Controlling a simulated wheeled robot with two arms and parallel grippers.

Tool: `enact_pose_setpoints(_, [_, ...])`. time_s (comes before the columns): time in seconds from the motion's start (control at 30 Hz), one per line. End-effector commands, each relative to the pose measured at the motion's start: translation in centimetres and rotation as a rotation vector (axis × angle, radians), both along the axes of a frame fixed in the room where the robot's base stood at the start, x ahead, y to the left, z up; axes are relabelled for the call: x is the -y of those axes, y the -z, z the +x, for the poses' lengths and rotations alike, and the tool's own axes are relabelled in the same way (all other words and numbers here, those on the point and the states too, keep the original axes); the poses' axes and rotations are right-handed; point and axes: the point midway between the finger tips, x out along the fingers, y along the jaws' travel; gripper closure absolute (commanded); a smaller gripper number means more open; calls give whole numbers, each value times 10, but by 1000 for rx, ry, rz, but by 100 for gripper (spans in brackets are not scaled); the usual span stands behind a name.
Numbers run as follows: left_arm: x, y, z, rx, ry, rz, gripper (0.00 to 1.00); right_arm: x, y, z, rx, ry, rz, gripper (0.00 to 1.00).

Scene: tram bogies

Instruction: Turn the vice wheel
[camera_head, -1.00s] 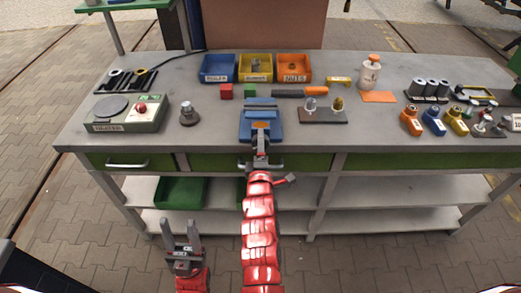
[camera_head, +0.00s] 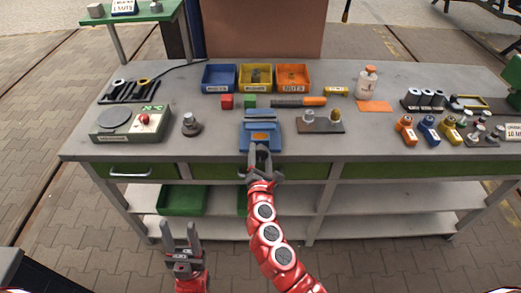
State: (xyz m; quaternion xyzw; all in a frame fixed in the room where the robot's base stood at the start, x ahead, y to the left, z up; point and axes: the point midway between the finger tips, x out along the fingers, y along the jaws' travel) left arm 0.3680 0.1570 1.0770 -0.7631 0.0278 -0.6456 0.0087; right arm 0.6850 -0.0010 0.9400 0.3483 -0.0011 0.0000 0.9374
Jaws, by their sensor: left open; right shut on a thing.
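The blue vice (camera_head: 261,131) stands at the front edge of the grey workbench, near its middle. Its wheel sits at the front of the vice and is mostly hidden behind my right gripper (camera_head: 260,158). My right gripper is shut on the vice wheel at the bench's front edge, its red arm coming up from below. My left gripper (camera_head: 181,236) is open and empty, pointing up in front of the bench, well below the bench top and left of the vice.
A green crate (camera_head: 182,199) sits on the lower shelf.

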Motion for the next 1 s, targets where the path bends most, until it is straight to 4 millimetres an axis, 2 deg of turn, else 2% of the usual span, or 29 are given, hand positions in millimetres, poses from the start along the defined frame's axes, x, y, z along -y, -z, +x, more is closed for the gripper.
enact_pose_setpoints(0.03, [0, -8, 0, 0, 0, 0, 50, -2, -4, -1, 0, -4, -47, 90])
enact_pose_setpoints(0.5, [0, -45, 0, 0, 0, 0, 50, -1, -3, 0, -2, -2, -481, 90])
enact_pose_setpoints(0.8, [0, -60, 0, 0, 0, 0, 50, -1, 0, -1, -3, -2, -685, 90])
enact_pose_setpoints(1.0, [0, -65, 0, 0, 0, 0, 50, -1, 2, -1, -4, -3, -761, 90])
